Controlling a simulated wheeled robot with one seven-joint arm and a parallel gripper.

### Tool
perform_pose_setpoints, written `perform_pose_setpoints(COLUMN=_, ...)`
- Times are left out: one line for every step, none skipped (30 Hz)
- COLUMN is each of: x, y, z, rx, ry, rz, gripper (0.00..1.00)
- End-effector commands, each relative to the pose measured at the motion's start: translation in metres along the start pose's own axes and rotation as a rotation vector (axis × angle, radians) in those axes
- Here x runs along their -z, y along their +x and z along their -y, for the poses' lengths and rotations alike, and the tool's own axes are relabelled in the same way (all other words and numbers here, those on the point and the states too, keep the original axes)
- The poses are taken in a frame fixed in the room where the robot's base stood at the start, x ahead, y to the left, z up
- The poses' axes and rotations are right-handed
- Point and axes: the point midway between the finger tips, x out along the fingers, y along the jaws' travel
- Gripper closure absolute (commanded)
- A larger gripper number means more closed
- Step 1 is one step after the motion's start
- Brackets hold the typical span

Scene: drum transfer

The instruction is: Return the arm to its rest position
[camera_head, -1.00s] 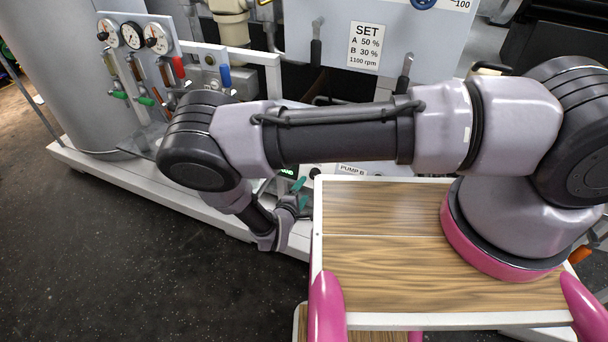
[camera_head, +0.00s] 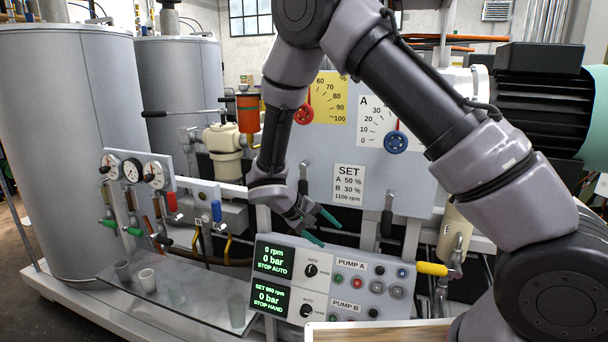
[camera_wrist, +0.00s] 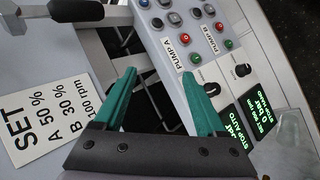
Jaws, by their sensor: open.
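My gripper (camera_head: 322,228) has teal fingers and is open and empty. In the head view it hangs above the upper edge of the pump control panel (camera_head: 345,262), in front of the machine. My arm reaches up from the lower right, bends at the top of the picture and comes down to the gripper. In the wrist view the two fingers of my gripper (camera_wrist: 161,95) stand apart, with nothing between them. The control panel (camera_wrist: 218,62) lies beyond them, and the SET sign (camera_wrist: 45,118) is at the left.
A glass shelf (camera_head: 185,300) with several cups is at the lower left. Gauges (camera_head: 132,171) and coloured valve handles stand above it. Two large grey tanks (camera_head: 65,150) are at the left. A yellow handle (camera_head: 432,269) sticks out right of the panel. A wooden top (camera_head: 385,334) shows at the bottom.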

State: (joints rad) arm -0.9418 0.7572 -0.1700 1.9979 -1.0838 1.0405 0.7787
Motion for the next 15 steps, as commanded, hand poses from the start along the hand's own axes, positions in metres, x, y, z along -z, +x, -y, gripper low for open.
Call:
perform_pose_setpoints(x=-0.003, y=-0.009, z=-0.026, rx=0.051, ry=0.053, rz=0.025, gripper=0.27)
perform_pose_setpoints(x=-0.006, y=-0.013, z=-0.038, rx=0.08, ry=0.079, rz=0.04, gripper=0.27)
perform_pose_setpoints(x=-0.01, y=-0.019, z=-0.055, rx=0.119, ry=0.114, rz=0.059, gripper=0.27)
perform_pose_setpoints(x=-0.014, y=-0.024, z=-0.068, rx=0.148, ry=0.141, rz=0.071, gripper=0.27)
perform_pose_setpoints(x=-0.018, y=-0.028, z=-0.081, rx=0.177, ry=0.167, rz=0.082, gripper=0.27)
perform_pose_setpoints(x=-0.023, y=-0.034, z=-0.097, rx=0.216, ry=0.201, rz=0.095, gripper=0.27)
perform_pose_setpoints(x=-0.028, y=-0.038, z=-0.108, rx=0.245, ry=0.227, rz=0.103, gripper=0.27)
perform_pose_setpoints(x=-0.033, y=-0.043, z=-0.12, rx=0.275, ry=0.253, rz=0.108, gripper=0.27)
perform_pose_setpoints(x=-0.04, y=-0.049, z=-0.135, rx=0.313, ry=0.287, rz=0.115, gripper=0.27)
perform_pose_setpoints(x=-0.045, y=-0.053, z=-0.146, rx=0.342, ry=0.313, rz=0.118, gripper=0.27)
perform_pose_setpoints(x=-0.05, y=-0.058, z=-0.157, rx=0.37, ry=0.34, rz=0.12, gripper=0.27)
perform_pose_setpoints(x=-0.058, y=-0.063, z=-0.171, rx=0.408, ry=0.374, rz=0.12, gripper=0.27)
perform_pose_setpoints(x=-0.064, y=-0.068, z=-0.181, rx=0.435, ry=0.399, rz=0.118, gripper=0.27)
perform_pose_setpoints(x=-0.071, y=-0.073, z=-0.19, rx=0.463, ry=0.425, rz=0.116, gripper=0.27)
perform_pose_setpoints(x=-0.079, y=-0.079, z=-0.203, rx=0.498, ry=0.459, rz=0.11, gripper=0.27)
